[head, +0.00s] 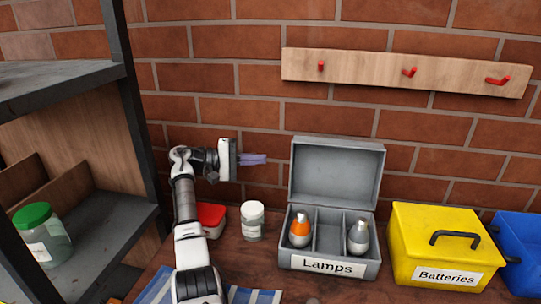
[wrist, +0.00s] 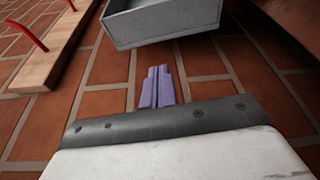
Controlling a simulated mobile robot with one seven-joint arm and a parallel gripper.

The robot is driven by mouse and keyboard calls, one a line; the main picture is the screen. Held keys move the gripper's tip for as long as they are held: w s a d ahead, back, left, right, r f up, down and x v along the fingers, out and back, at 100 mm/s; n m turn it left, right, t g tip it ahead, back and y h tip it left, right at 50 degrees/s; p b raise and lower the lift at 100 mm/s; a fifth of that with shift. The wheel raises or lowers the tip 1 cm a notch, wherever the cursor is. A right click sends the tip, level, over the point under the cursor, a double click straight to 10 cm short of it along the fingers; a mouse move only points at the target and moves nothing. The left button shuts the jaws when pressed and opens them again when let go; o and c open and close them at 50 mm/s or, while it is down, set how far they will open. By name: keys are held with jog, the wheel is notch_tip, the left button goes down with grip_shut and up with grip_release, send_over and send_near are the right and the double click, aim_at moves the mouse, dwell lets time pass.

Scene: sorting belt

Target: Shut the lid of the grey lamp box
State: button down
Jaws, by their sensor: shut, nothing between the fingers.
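The grey lamp box (head: 320,274) stands on the table with a "Lamps" label on its front. Its lid (head: 335,172) is up, standing roughly upright at the back edge. Inside, an orange-and-silver bulb (head: 300,229) sits in the left compartment and a grey-and-silver bulb (head: 358,238) in the right one; the middle compartment looks empty. My gripper (head: 262,159) is shut and empty, left of the raised lid near its upper part, with a gap between them. In the wrist view, my shut purple fingers (wrist: 157,80) point toward a grey edge of the lid (wrist: 160,25).
A yellow "Batteries" box (head: 432,250) with a black handle stands right of the lamp box, with a blue bin (head: 520,245) beyond it. A white-lidded jar (head: 252,222) and a red container (head: 212,217) stand left. A hook rail (head: 400,70) is on the brick wall above.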

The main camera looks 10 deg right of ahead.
jog(key=d, duration=0.3)
jog(key=s+d+p, duration=0.1)
jog(key=d, duration=0.2)
jog(key=d+p, duration=0.1)
jog(key=d, duration=0.2)
jog(key=shift+s+f, duration=0.15)
jog(key=shift+f, duration=0.1)
